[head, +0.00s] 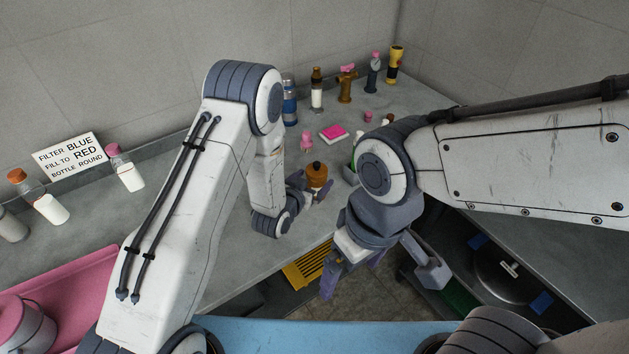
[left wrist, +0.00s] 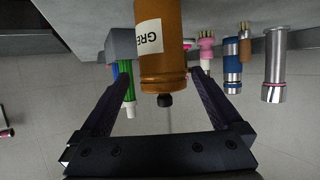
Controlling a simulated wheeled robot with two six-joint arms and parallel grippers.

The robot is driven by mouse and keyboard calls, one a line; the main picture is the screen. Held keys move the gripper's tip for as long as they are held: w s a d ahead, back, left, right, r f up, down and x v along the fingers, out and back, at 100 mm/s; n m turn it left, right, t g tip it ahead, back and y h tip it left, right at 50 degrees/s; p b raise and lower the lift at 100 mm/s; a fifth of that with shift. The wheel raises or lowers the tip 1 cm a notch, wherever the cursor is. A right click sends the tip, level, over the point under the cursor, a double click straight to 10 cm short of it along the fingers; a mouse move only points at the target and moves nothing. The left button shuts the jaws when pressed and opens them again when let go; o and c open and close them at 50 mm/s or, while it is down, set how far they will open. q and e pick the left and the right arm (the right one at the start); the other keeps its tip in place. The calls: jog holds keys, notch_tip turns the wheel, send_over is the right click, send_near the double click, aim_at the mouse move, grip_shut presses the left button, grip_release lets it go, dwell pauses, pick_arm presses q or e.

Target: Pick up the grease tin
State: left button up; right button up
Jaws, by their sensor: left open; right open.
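The grease tin (head: 316,173) is an orange-brown cylinder with a dark cap, standing on the grey counter near the middle of the head view. In the left wrist view the tin (left wrist: 163,62) is large, with a white label whose letters begin "GRE". My left gripper (head: 311,188) is open at the tin. In the left wrist view its fingers (left wrist: 161,85) lie on either side of the tin's image, with gaps visible; I cannot tell how far the tin reaches between them. My right gripper (head: 352,274) is open, lower in the head view, and holds nothing I can see.
A blue bottle (head: 289,101) and a brown valve fitting (head: 346,85) stand along the back wall. A green-and-white container (head: 350,172) is right of the tin. A sink (head: 505,274) lies right.

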pick_arm(q)
jog(key=shift+w+d+f, duration=0.15)
jog(key=shift+w+f, duration=0.1)
jog(key=shift+w, duration=0.4)
jog(key=p+x, duration=0.2)
jog(key=x, duration=0.2)
jog(key=shift+r, duration=0.1)
jog(key=shift+w+d+f, duration=0.15)
jog(key=shift+w+f, duration=0.2)
jog(key=shift+w, duration=0.2)
jog(key=shift+r, duration=0.1)
jog(key=c, duration=1.5)
